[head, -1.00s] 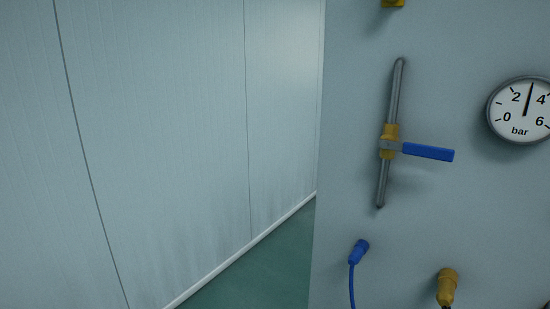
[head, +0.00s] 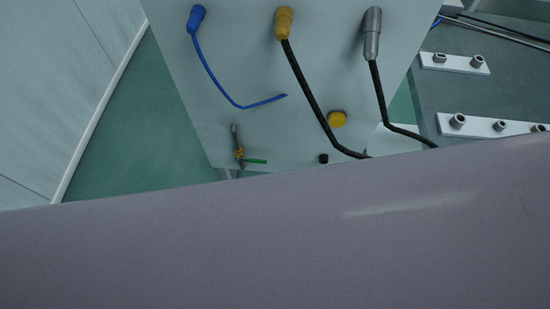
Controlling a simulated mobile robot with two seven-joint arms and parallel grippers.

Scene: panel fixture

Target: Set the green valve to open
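The green valve (head: 254,161) sits low on the grey panel, near its bottom left corner. It has a short green lever on a brass body (head: 239,154), on a dark, nearly upright pipe (head: 235,134). The lever points right, roughly across the pipe. Neither of my grippers shows in the head view. A broad grey-mauve surface covers the lower half of the view and hides what lies below the valve.
The panel (head: 230,75) carries a blue plug (head: 197,17), a yellow plug (head: 284,22) and a grey plug (head: 372,34) with hanging cables. A yellow knob (head: 337,119) is right of the valve. Green floor (head: 140,130) is clear at left. White strips with fittings (head: 455,63) are at right.

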